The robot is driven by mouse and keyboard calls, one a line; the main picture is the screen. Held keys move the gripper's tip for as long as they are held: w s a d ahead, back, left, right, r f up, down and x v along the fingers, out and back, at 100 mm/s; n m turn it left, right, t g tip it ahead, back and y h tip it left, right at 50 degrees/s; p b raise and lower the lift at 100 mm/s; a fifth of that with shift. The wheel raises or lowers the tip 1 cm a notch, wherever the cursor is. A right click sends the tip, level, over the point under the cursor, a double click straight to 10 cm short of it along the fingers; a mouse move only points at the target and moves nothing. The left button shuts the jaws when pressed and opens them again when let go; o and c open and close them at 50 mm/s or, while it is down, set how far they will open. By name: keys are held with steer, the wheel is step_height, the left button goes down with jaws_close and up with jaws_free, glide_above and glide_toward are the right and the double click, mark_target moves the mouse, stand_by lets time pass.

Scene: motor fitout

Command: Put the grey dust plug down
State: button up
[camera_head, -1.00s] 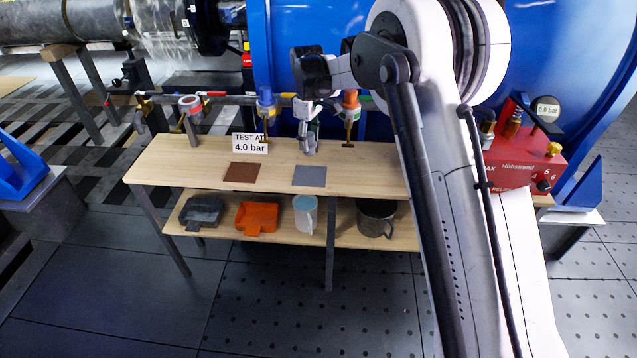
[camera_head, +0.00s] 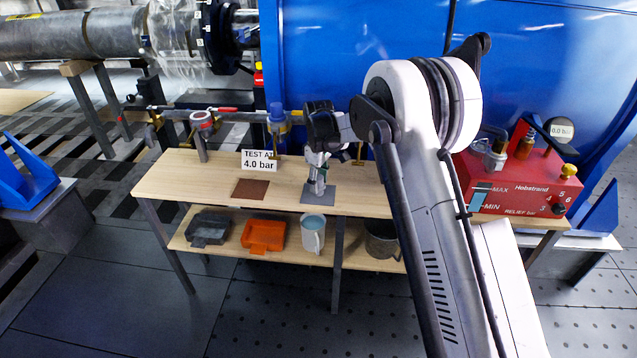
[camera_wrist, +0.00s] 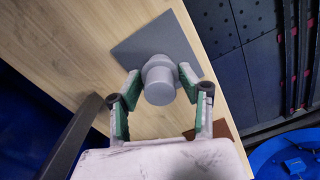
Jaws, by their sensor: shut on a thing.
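The grey dust plug (camera_wrist: 160,82) is a stepped grey cylinder in the wrist view. My gripper (camera_wrist: 160,88) is shut on it, with a green-padded finger on each side. The plug is over the edge of the grey square (camera_wrist: 140,45) on the wooden bench. I cannot tell whether it touches the square. In the head view my gripper (camera_head: 318,188) points down at the grey square (camera_head: 322,200), and the plug is too small to make out between the fingers.
A brown square (camera_head: 251,189) lies left of the grey one on the bench top (camera_head: 190,180). A "4.0 bar" sign (camera_head: 259,161) and valve pipes stand behind. The lower shelf holds a grey tray, an orange tray (camera_head: 264,235) and mugs. A red pump box (camera_head: 515,180) is at right.

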mark_target(319, 177)
steer(key=shift+f, duration=0.15)
steer(key=o, duration=1.2)
steer(key=shift+c, duration=0.2)
step_height(319, 177, up, 12)
steer(key=p, duration=0.1)
steer(key=shift+r, duration=0.25)
